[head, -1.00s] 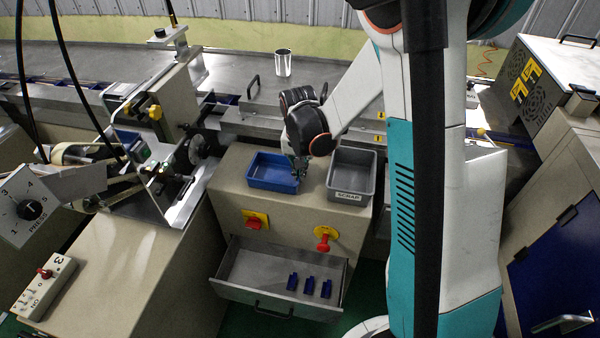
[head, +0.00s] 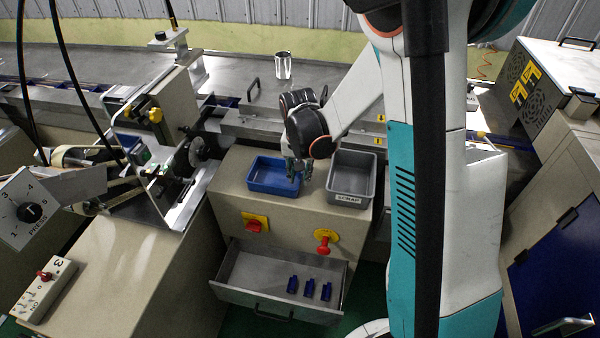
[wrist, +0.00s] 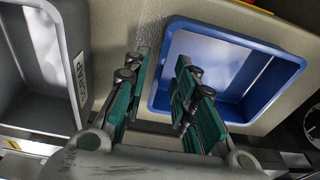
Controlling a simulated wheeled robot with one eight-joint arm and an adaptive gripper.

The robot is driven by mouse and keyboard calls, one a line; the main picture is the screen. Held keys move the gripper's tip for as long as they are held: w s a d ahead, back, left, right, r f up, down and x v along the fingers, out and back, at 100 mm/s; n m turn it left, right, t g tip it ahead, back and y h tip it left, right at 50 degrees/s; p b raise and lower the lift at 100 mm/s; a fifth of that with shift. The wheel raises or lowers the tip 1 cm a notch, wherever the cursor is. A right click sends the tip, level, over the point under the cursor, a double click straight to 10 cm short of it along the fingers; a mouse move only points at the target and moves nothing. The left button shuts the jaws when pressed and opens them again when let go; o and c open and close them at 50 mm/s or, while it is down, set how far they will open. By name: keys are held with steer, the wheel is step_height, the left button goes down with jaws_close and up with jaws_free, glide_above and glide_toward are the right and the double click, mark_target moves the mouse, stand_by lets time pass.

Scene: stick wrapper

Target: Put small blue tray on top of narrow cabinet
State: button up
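The small blue tray (head: 272,175) is empty and sits on the top of a beige cabinet (head: 318,203) with an open drawer; it also shows in the wrist view (wrist: 225,65). My gripper (head: 299,172) is at the tray's right end in the head view. In the wrist view my gripper (wrist: 159,65) is open, with its green-padded fingers apart and nothing held. One finger is outside the tray and the other is over its near side wall. A second beige cabinet (head: 560,170) with a blue door stands at right. I cannot tell which cabinet is called narrow.
A grey bin (head: 352,174) labelled scrap stands right beside my gripper and shows in the wrist view (wrist: 82,85). The open drawer (head: 280,275) holds several small blue parts. Red knobs (head: 324,238) are on the cabinet front. A metal cup (head: 283,65) stands on the bench behind.

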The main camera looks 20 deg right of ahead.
step_height(320, 180, up, 12)
steer(key=s+p, duration=0.1)
steer(key=p, duration=0.2)
steer(key=s+a+r+n+t, duration=0.2)
steer(key=s+r, duration=0.3)
steer(key=s, duration=0.4)
steer(key=s+a+r+n+t, duration=0.3)
steer(key=s+r+n+t, duration=0.1)
steer(key=s, duration=0.6)
step_height(320, 180, up, 2)
steer(key=shift+s+a+r+n+y, duration=0.2)
steer(key=shift+s+n+y, duration=0.1)
steer(key=shift+n, duration=0.3)
